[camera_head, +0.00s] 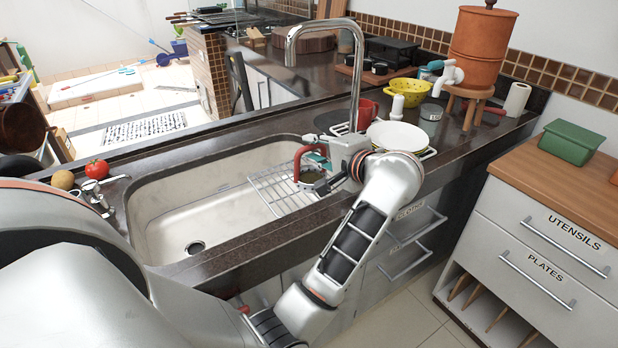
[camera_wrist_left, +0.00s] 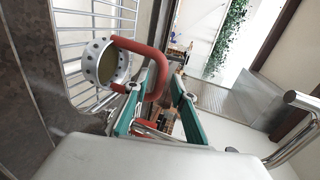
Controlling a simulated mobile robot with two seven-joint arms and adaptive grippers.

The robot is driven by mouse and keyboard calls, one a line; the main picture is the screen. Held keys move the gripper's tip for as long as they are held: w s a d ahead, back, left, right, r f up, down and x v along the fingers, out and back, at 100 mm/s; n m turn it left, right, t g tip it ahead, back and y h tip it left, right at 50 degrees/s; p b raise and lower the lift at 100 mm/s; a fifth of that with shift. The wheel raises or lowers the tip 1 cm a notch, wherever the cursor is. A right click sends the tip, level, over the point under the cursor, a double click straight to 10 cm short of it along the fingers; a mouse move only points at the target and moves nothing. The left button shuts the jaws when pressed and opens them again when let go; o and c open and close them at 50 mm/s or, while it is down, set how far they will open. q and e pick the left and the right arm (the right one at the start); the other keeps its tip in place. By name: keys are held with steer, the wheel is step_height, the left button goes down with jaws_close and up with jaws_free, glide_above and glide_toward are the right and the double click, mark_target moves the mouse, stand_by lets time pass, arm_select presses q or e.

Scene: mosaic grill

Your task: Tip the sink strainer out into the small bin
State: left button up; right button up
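The sink strainer, a perforated metal cup with a looped red handle (camera_head: 300,158), is held over the right side of the sink, above the wire rack. It also shows in the left wrist view, where its metal rim (camera_wrist_left: 92,62) and dull olive inside are visible. My left gripper (camera_head: 322,162) has its green fingers closed about the red handle, one on each side. In the head view the gripper hides part of the cup. A green rectangular tub (camera_head: 568,143) stands on the wooden top at the right; I cannot tell whether it is the small bin. My right gripper is out of view.
The steel sink (camera_head: 160,222) has a wire rack (camera_head: 268,190) in it. The tall faucet (camera_head: 357,75) rises behind my gripper. Plates (camera_head: 395,135), a yellow colander (camera_head: 408,90) and a red mug (camera_head: 367,112) crowd the counter to the right. A tomato (camera_head: 97,169) lies left.

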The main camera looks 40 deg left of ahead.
arm_select(q)
jaws_close()
steer(key=shift+r, duration=0.2)
steer(key=shift+r+p, duration=0.6)
steer(key=shift+r, duration=1.75)
